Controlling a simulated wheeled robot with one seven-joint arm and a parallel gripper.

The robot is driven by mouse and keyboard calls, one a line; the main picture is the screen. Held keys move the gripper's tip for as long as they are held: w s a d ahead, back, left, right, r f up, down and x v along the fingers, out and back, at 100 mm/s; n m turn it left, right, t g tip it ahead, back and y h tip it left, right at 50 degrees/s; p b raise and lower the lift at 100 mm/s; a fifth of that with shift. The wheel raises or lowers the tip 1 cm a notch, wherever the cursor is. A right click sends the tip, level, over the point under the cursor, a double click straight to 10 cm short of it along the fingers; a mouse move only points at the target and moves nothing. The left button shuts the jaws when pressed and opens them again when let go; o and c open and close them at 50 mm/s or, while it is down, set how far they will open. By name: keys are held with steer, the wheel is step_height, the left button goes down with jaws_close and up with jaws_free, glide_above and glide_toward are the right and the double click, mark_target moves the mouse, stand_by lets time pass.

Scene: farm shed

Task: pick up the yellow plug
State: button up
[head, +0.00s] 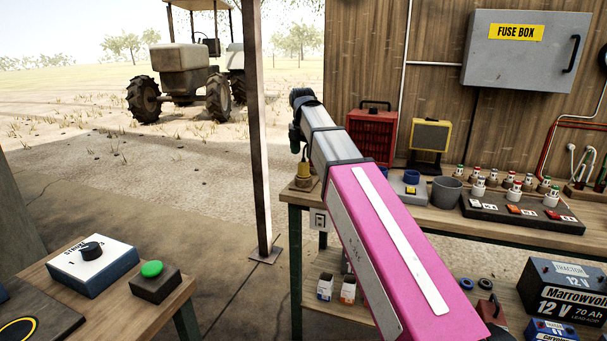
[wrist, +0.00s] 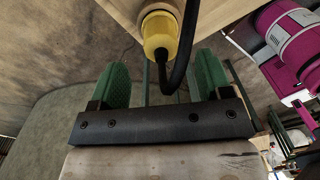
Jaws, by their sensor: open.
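The yellow plug (head: 304,172) stands at the near left corner of the wooden workbench, on a small wooden block. In the wrist view the yellow plug (wrist: 158,38) shows near the top centre, with a black cable curving down from it. My gripper (wrist: 160,76) is open, its two green fingers wide apart. The plug lies just beyond the fingertips, roughly centred between them, and I see no contact. In the head view my gripper (head: 295,138) is small, above the plug, and partly hidden by my arm.
A metal post (head: 259,130) stands left of the bench. A lower table holds a switch box (head: 93,265) and a green button (head: 152,269).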

mark_target(303, 161)
steer(key=shift+s+f, duration=0.1)
steer(key=shift+f, duration=2.45)
steer(key=c, duration=1)
